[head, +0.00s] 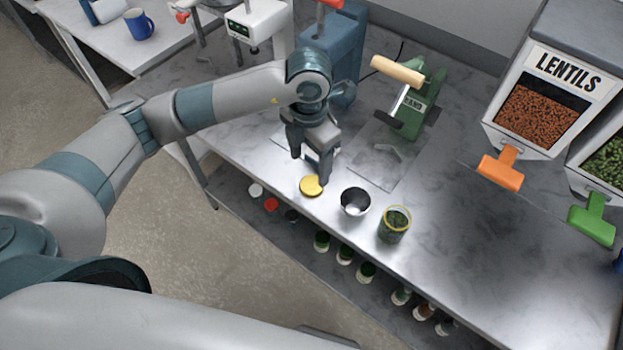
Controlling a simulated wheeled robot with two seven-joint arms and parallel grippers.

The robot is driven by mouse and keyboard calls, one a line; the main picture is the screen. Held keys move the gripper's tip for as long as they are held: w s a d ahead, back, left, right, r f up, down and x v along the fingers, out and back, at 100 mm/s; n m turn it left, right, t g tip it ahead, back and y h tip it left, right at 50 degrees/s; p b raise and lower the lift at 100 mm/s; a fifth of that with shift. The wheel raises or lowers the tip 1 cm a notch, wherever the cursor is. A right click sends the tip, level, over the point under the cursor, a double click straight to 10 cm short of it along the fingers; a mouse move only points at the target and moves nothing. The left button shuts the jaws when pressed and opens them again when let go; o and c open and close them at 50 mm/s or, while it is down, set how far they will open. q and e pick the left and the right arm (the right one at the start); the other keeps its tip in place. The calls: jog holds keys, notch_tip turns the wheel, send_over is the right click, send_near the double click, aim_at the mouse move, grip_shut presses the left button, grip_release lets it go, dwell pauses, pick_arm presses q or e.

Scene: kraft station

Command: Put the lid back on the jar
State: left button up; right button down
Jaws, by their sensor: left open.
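A yellow lid (312,186) lies flat on the metal worktop near its front edge. The jar (394,225) stands upright to the right, with a yellowish rim, an open top and dark green contents. My left gripper (310,170) is open, fingers pointing down, just above and behind the lid. One finger is close to the lid's right edge; I cannot tell if it touches. My right gripper does not show.
A dark metal cup (355,202) stands between lid and jar. A green hand-cranked device (417,105) and a blue machine (340,50) stand behind. A lentils dispenser (543,112) with an orange handle is at right. Several small jars (344,254) sit on a lower shelf.

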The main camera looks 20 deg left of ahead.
aim_at(311, 184)
pick_arm(q)
jog(key=shift+f, duration=0.95)
jog(key=f+p, duration=0.2)
jog(key=p, duration=0.1)
jog(key=shift+d, duration=0.2)
notch_tip(311, 184, down, 2)
jog(key=shift+f+p, duration=0.1)
jog(key=shift+p, duration=0.35)
jog(key=shift+f, duration=0.5)
jog(key=c, duration=1.1)
